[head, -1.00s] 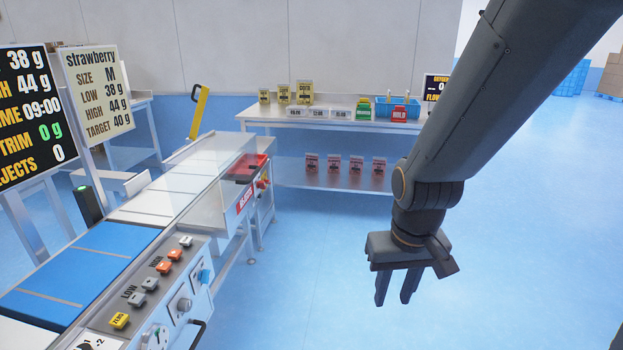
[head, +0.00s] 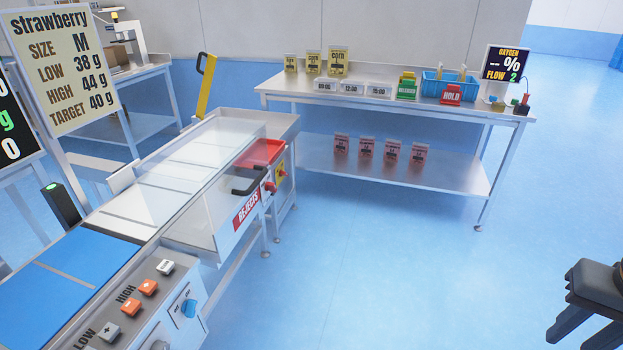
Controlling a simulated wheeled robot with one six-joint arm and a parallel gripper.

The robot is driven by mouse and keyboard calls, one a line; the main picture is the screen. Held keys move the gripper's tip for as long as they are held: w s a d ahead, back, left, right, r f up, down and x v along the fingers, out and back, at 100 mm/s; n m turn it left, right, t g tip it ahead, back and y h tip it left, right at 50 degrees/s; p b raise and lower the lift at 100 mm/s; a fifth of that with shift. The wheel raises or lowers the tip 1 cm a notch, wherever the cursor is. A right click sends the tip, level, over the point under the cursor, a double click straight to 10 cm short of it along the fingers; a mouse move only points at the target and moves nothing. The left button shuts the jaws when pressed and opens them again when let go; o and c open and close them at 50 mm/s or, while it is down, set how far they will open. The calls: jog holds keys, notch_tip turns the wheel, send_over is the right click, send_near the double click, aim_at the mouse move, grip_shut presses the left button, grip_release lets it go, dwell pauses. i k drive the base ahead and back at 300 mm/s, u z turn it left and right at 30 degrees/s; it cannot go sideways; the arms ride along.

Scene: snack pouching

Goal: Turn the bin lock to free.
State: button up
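The rejects bin (head: 228,212) is a clear-walled box with a red "REJECTS" label, at the far end of the conveyor machine in the head view. A black handle (head: 249,183) is on its front. Red knobs sit beside it, one by the label (head: 269,187) and one on a yellow plate (head: 281,172). Which of them is the bin lock, and its setting, are too small to tell. My gripper (head: 574,341) is at the lower right edge, partly cut off, fingers apart and empty. It is far right of the bin, touching nothing.
The control panel (head: 135,310) with buttons and a blue knob (head: 188,308) is at lower left. A steel table (head: 420,113) with pouches, signs and a blue crate (head: 450,86) stands behind. Blue floor between my gripper and the machine is clear.

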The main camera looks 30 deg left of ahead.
aim_at(271, 187)
jog(key=u, duration=0.1)
jog(key=i, duration=0.7)
jog(key=u, duration=0.9)
jog(key=i, duration=0.65)
jog(key=u, duration=0.75)
